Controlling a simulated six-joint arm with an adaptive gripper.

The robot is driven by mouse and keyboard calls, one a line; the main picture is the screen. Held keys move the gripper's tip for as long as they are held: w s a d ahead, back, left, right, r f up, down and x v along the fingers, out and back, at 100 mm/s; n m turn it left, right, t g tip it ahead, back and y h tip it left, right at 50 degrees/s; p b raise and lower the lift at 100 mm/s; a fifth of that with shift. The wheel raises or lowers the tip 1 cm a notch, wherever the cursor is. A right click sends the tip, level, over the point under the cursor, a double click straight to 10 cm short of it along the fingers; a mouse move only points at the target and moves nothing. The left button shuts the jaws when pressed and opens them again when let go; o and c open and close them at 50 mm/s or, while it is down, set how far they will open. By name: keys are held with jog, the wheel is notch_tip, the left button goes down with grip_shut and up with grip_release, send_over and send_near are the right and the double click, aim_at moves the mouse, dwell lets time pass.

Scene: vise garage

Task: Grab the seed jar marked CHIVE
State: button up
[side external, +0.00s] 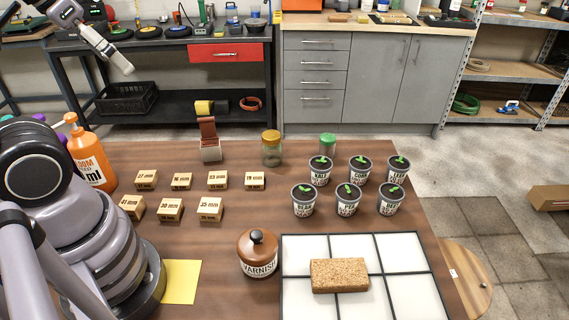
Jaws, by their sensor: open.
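Several dark seed jars with white labels and green sprouts stand upright in two rows at the table's right. The back row has a jar that seems to read KALE (319,172), one like CORN (359,170) and one like LEEK (396,170). The front row has one like BEAN (303,202), one like PEA (347,202) and one like BEET (389,202). The lettering is small, and I cannot make out CHIVE on any of them.
A white gridded panel (405,252) with a cork block (339,275) lies in front of the jars. A VARNISH pot (258,255) stands left of it. A yellow-lidded glass jar (271,152) and a green-lidded one (327,145) stand behind. Several small numbered blocks (170,210) are at left-centre.

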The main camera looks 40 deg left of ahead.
aim_at(328, 136)
jog(key=w+d+f+t, duration=0.1)
jog(key=w+f, duration=0.2)
jog(key=w, duration=0.6)
jog(key=w+f+t, duration=0.1)
jog(key=w+f, duration=0.2)
jog(key=w, duration=0.6)
jog(key=w+d+f+t, duration=0.1)
jog(key=w+f+t, duration=0.15)
jog(key=w, duration=0.65)
jog(key=w+d+f+t, duration=0.15)
jog(key=w+f, duration=0.25)
jog(key=f, duration=0.7)
jog(key=w+f+t, duration=0.2)
jog(key=w+f, duration=0.3)
jog(key=f, duration=0.7)
jog(key=x, duration=1.3)
jog(key=shift+r, duration=0.15)
jog(key=c, duration=1.3)
